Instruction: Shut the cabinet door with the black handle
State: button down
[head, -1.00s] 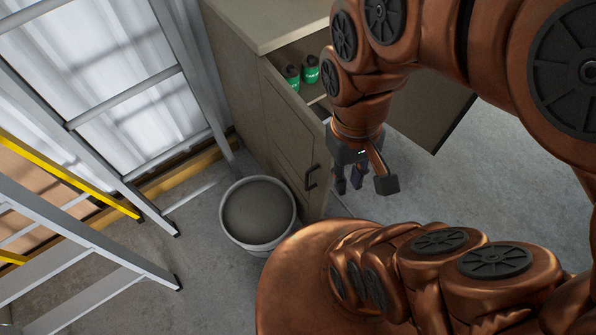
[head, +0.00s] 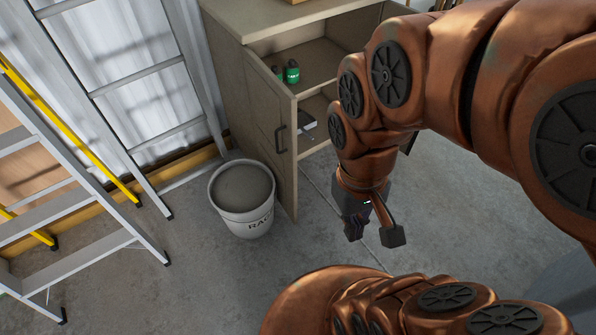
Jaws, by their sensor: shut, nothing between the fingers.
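The beige-brown cabinet (head: 222,75) stands at the upper middle with its front open. Its left door (head: 264,112) stands swung out towards me, and the black handle (head: 280,138) is on the outer face near the free edge. My gripper (head: 354,230) is shut and empty, pointing down over the floor, right of the door and apart from it. Part of the cabinet's right side is hidden behind my arm.
A white bucket (head: 241,228) with grey contents stands on the floor just left of the door. Ladders (head: 75,215) lean along the left. Green padlock-like items (head: 292,74) sit on a cabinet shelf. Concrete floor (head: 225,290) is clear in front.

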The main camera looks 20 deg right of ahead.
aim_at(274, 107)
jog(key=u, duration=1.1)
jog(key=i, duration=0.9)
jog(key=z, duration=0.1)
